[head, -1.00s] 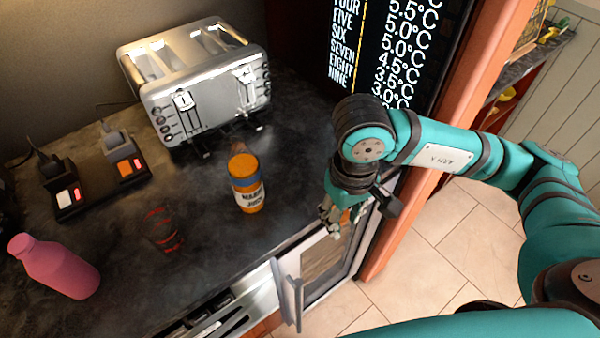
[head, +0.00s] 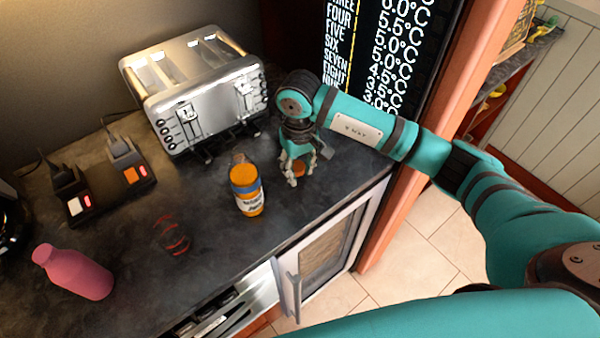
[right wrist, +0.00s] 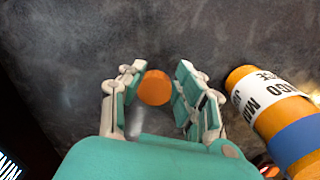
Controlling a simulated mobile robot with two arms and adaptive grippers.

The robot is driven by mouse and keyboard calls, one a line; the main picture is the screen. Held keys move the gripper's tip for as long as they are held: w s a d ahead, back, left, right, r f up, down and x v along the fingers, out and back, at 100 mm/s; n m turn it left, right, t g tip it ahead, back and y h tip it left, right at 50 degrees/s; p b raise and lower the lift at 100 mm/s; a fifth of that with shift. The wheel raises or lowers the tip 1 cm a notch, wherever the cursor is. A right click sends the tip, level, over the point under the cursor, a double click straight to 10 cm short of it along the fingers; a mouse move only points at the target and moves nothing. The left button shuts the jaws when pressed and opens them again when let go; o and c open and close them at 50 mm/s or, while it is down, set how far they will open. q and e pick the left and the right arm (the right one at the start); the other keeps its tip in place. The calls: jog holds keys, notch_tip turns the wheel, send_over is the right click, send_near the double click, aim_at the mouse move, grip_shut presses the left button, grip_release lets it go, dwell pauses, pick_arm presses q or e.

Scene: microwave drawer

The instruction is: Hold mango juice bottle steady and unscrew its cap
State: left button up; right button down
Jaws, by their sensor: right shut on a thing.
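The mango juice bottle (head: 247,192) stands upright on the dark counter, orange with a blue band and a white label. It also shows at the right edge of the right wrist view (right wrist: 270,105). My right gripper (head: 299,168) is just right of the bottle, apart from it, pointing down over the counter. It is shut on a round orange cap (right wrist: 155,87), which shows between the fingertips in the right wrist view. Whether the cap touches the counter I cannot tell. My left gripper is in neither view, and nothing of mine touches the bottle.
A silver toaster (head: 200,100) stands behind the bottle. A pink bottle (head: 75,272) is at the front left, a dark glass-like object with red marks (head: 172,236) left of the juice. A switch box (head: 110,190) lies at the left. The counter's front edge is near.

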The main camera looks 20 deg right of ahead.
aim_at(300, 185)
notch_tip(300, 185, down, 3)
jog(key=shift+s+r+p, duration=0.1)
jog(key=shift+s+p, duration=0.05)
jog(key=shift+p, duration=0.35)
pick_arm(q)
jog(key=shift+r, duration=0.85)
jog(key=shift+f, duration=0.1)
pick_arm(e)
jog(key=shift+f+b, duration=0.35)
jog(key=shift+b, duration=0.1)
jog(key=shift+s+f+b, duration=0.15)
jog(key=shift+f+b, duration=0.1)
jog(key=shift+b, duration=0.1)
jog(key=c, duration=1.2)
grip_release()
jog(key=shift+o, duration=1.3)
jog(key=shift+f, duration=0.1)
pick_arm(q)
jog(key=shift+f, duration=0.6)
